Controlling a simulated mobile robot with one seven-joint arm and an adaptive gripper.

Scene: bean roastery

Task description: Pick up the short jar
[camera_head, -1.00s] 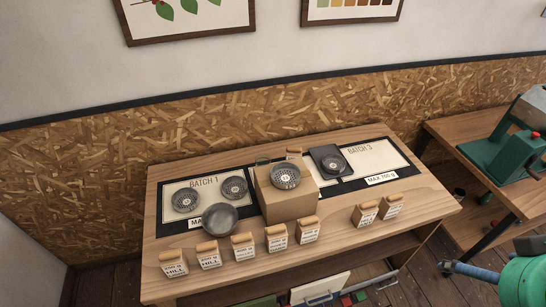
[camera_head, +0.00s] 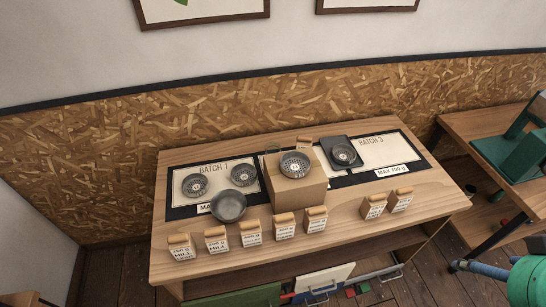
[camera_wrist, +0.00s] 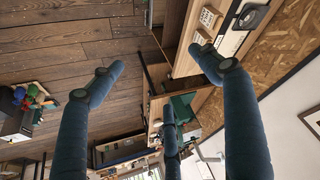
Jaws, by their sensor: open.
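No thing is plainly a short jar. A partly hidden, rounded, glass-like object (camera_head: 272,149) shows behind the cardboard box (camera_head: 297,189) on the table in the head view; I cannot tell whether it is the jar. My gripper (camera_wrist: 158,62) is open in the wrist view, its dark blue fingers spread and nothing between them. A blue finger of it also shows at the lower right of the head view (camera_head: 480,269), apart from the table and well to the right of the box.
A second table (camera_head: 470,150) with a green machine (camera_head: 512,155) stands right. Floor is open between them.

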